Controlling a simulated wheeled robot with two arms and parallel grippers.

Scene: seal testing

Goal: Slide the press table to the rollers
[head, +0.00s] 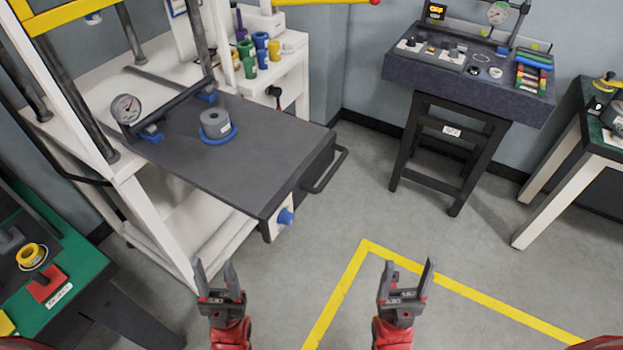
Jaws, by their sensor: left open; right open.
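The press table (190,165) is a dark grey slab pulled out from the white press frame (140,195) at the left. A black bar handle (327,172) is on its right end, and a blue knob (286,216) is on its near corner. A grey cylinder on a blue ring (216,127) stands on the slab. No rollers can be made out. My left gripper (216,270) is open and empty, below and in front of the slab in the picture. My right gripper (407,271) is open and empty, to the right of it. Neither touches anything.
A green-topped bench (80,265) is at lower left. A granite table (460,85) on a black stand is at the back right, and another bench (565,170) is at far right. The floor between is clear, with yellow tape (345,285).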

